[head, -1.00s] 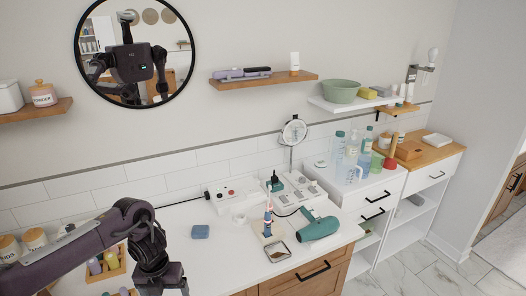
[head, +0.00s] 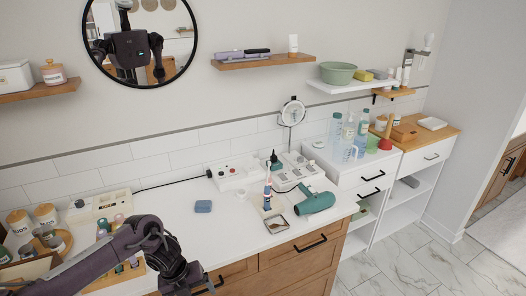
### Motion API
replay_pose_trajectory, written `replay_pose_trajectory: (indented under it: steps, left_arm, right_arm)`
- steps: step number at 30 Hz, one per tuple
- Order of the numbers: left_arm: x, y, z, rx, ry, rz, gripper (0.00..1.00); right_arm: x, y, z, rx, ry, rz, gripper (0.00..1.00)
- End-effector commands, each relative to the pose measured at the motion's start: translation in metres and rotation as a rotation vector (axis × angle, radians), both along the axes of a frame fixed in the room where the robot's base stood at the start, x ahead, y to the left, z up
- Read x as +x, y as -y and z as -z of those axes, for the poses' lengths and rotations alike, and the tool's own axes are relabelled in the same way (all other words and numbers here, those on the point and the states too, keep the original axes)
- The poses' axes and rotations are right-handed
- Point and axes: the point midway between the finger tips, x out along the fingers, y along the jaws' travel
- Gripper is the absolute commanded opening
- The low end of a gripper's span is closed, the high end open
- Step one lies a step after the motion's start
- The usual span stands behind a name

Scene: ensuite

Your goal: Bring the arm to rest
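My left arm (head: 105,252) comes in from the lower left, over the left end of the white counter (head: 180,215). It is bent downward at a dark joint. My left gripper is at the front edge of the counter, near the lower edge of the head view; its fingers cannot be made out clearly. My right arm and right gripper are not in view, apart from a small dark reflection of my body in the round mirror (head: 140,40).
A wooden bottle rack (head: 132,268) stands beside my arm.

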Motion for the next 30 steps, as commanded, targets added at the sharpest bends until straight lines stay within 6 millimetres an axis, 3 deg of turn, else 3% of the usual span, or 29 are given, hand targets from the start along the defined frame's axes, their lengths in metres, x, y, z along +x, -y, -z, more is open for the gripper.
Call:
replay_pose_trajectory:
  steps: [3,8,11,14,15,17,21,23,27,30]
  left_arm:
    - [-0.002,0.025,0.035,-0.091,-0.016,-0.134,0.85]
    - [-0.004,0.056,0.089,-0.233,-0.054,-0.399,0.85]
    - [-0.013,0.073,0.142,-0.338,-0.107,-0.659,0.85]
    - [-0.037,0.077,0.209,-0.425,-0.182,-1.002,0.85]
    - [-0.051,0.073,0.237,-0.446,-0.210,-1.144,0.85]
    - [-0.074,0.065,0.274,-0.460,-0.245,-1.339,0.85]
    - [-0.144,0.039,0.349,-0.437,-0.300,-1.729,0.85]
    - [-0.179,0.028,0.376,-0.409,-0.312,-1.874,0.85]
    - [-0.269,0.001,0.426,-0.315,-0.318,-2.176,0.85]
    - [-0.329,-0.015,0.449,-0.237,-0.304,-2.346,0.85]
  right_arm:
    - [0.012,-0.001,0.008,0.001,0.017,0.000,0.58]
    - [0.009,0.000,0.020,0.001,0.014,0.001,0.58]
    - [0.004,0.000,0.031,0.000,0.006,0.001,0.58]
    - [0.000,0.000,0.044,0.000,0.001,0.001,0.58]
    - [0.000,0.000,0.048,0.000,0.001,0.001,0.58]
    - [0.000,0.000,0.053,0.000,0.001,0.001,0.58]
    - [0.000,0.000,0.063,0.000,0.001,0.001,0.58]
    - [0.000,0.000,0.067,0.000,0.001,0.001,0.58]
    - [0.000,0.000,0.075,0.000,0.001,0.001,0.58]
    - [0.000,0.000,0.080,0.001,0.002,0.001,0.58]
